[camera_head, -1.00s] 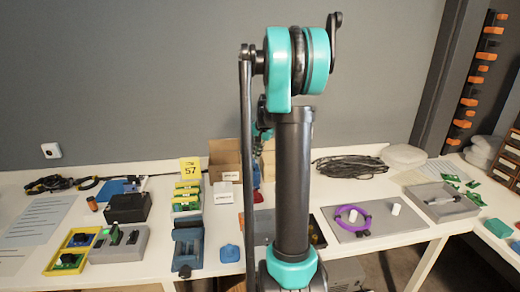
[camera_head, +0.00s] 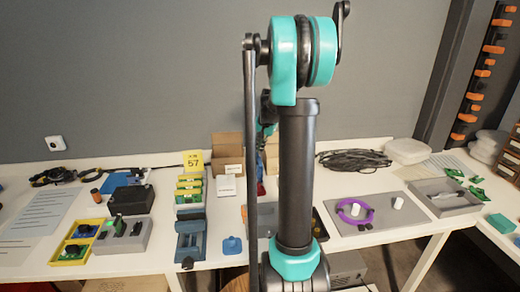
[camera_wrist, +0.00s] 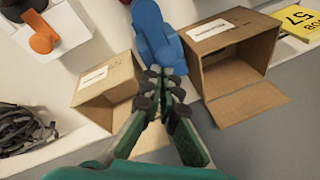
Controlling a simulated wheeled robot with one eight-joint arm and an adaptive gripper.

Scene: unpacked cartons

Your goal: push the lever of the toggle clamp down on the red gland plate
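A small red patch (camera_head: 261,188) shows beside my arm in the head view; it may be the red gland plate, but most of it is hidden behind my arm. I cannot make out a toggle clamp lever there. In the wrist view my gripper (camera_wrist: 162,76) points at the bench back, its fingertips together with nothing seen between them. A blue upright thing (camera_wrist: 153,32) stands just beyond the fingertips, between two open cartons; I cannot tell whether they touch. An orange-ended dark lever (camera_wrist: 42,42) shows at the upper left of the wrist view, apart from my gripper.
Open cartons (camera_wrist: 232,60) and (camera_wrist: 104,92) flank my gripper closely. Black cable (camera_head: 352,159) lies at the back. A grey plate with a purple ring (camera_head: 354,212) and a grey tray (camera_head: 446,205) stand right. A blue fixture (camera_head: 190,238) and yellow tray (camera_head: 80,240) are left.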

